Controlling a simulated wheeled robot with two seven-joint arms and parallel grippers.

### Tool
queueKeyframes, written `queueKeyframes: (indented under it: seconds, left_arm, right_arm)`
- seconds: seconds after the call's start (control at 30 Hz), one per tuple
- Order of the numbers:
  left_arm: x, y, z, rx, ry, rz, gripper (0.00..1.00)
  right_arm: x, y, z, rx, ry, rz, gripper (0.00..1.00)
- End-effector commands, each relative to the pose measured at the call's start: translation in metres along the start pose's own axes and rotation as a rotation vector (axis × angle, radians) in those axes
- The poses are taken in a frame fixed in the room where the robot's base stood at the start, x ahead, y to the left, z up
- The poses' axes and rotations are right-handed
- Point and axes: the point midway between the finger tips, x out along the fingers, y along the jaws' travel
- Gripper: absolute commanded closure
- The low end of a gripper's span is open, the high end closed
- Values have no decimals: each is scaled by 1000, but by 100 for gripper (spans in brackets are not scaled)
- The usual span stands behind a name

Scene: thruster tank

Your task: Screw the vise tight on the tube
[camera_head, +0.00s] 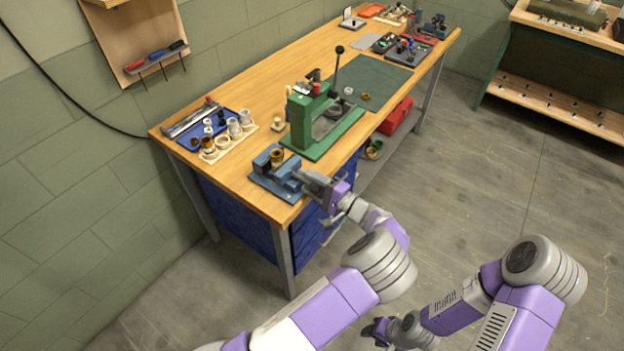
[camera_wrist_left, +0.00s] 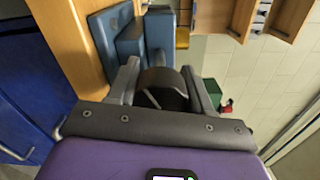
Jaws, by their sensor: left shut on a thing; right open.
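The blue vise (camera_head: 263,183) stands on the near end of the wooden bench. A brass-coloured tube (camera_head: 277,156) stands upright at its jaws; how tightly it is held I cannot tell. In the left wrist view the vise (camera_wrist_left: 130,45) is just beyond my gripper, with a bit of the yellowish tube (camera_wrist_left: 182,38) showing. My left gripper (camera_head: 303,178) is at the vise's near end, shut on its dark round screw knob (camera_wrist_left: 162,90), one finger on each side. My right gripper (camera_head: 378,329) is open and empty, low over the floor, away from the bench.
A green press (camera_head: 308,125) with an upright lever stands just behind the vise. A blue tray (camera_head: 205,130) and a holder with white and brass rings (camera_head: 222,145) lie to the left. A red box (camera_head: 397,115) sits below the bench. The floor at right is clear.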

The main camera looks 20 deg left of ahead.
Motion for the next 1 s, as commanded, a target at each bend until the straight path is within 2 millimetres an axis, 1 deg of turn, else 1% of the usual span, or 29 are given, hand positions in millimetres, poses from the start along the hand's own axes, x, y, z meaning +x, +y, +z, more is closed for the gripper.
queueKeyframes:
  seconds: [0.03, 0.3, 1.0]
  left_arm:
    - [0, -3, 0, 43, 2, 0, 81]
    - [0, -2, 0, 299, 3, -1, 81]
    - [0, 0, 0, 964, 3, 0, 81]
  right_arm:
    - [-5, -2, 0, 0, 0, 0, 57]
    - [-19, -7, 1, 0, 0, 0, 57]
    - [-47, -17, 2, 0, 0, 0, 57]
